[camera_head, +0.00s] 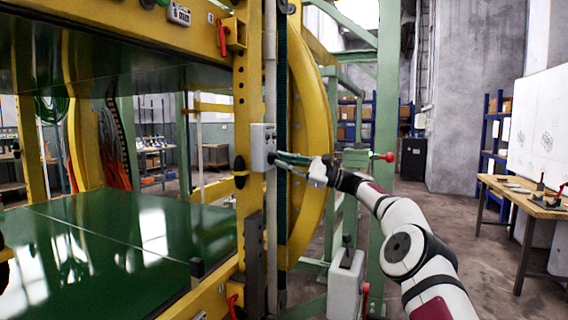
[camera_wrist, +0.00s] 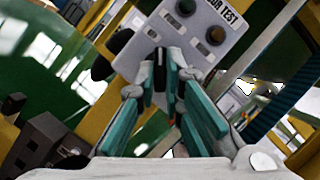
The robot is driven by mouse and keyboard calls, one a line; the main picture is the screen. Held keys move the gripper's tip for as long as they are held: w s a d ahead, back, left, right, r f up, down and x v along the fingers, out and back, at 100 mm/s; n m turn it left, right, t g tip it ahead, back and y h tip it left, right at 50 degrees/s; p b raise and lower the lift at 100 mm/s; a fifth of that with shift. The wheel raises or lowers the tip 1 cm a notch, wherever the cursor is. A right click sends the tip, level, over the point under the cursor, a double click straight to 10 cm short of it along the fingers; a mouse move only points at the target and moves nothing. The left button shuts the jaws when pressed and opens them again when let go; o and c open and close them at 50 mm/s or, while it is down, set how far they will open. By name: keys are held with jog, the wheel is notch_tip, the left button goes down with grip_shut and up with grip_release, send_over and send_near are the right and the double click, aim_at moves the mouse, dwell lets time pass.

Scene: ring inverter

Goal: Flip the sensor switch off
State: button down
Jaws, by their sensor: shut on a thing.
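A grey control box (camera_head: 262,136) is mounted on the yellow column in the head view. In the wrist view the box (camera_wrist: 190,35) has a label ending in "OR TEST", a dark round part and a brownish round part. My gripper (camera_head: 275,158) reaches the box from the right. In the wrist view, my gripper (camera_wrist: 168,68) has its teal-padded fingers drawn together at the lower part of the box, shut on the sensor switch. The fingertips mostly hide the switch, so I cannot tell its position.
The yellow column (camera_head: 243,90) and curved yellow ring (camera_head: 308,130) stand close to my arm. A green platform (camera_head: 130,230) lies to the left. A grey box with a red lever (camera_head: 346,280) is below my arm. A wooden workbench (camera_head: 520,195) stands right.

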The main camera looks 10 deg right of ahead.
jog(key=c, duration=1.7)
grip_release()
jog(key=v, duration=1.2)
